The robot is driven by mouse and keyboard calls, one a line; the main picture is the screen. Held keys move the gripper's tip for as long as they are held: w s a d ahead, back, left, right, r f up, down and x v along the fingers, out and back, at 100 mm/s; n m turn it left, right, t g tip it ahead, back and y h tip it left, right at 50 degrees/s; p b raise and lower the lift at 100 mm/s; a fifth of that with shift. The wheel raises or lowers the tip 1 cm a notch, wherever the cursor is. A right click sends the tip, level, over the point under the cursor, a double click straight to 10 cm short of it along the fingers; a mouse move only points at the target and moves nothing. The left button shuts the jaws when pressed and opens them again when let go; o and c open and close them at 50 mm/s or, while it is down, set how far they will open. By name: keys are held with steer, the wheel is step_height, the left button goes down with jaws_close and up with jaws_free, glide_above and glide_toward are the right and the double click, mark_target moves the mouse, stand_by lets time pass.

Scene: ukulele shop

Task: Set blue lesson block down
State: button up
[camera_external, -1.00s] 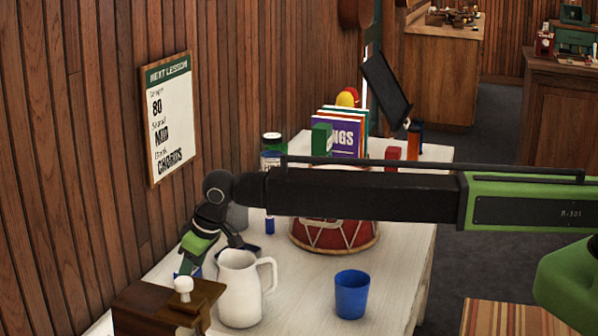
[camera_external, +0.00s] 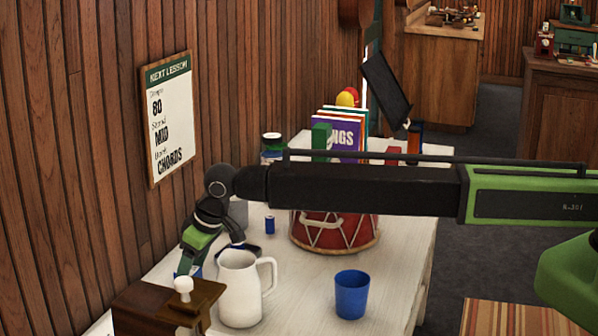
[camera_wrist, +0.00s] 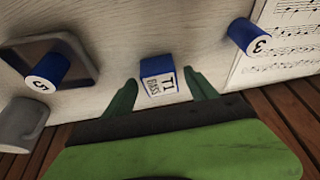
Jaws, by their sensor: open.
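The blue lesson block (camera_wrist: 152,67) shows in the wrist view, with a white face lettered "T1 BASS". It is at the pale tabletop between the two green fingers of my gripper (camera_wrist: 160,80). The fingers are open, with a visible gap on the left side; the right finger is close to the block, and I cannot tell whether it touches.
A blue cylinder marked 5 (camera_wrist: 47,69) sits in a dark-framed tray (camera_wrist: 83,52); another marked 3 (camera_wrist: 248,37) is by a music sheet (camera_wrist: 285,50). A grey mug (camera_wrist: 20,125), white pitcher (camera_external: 238,290), wooden box (camera_external: 150,310), blue cup (camera_external: 352,294) and red drum (camera_external: 335,232) stand around.

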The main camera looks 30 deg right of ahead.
steer(key=p+v, duration=0.9)
steer(key=v, duration=0.1)
steer(key=shift+r, duration=0.4)
steer(key=shift+s+d, duration=0.1)
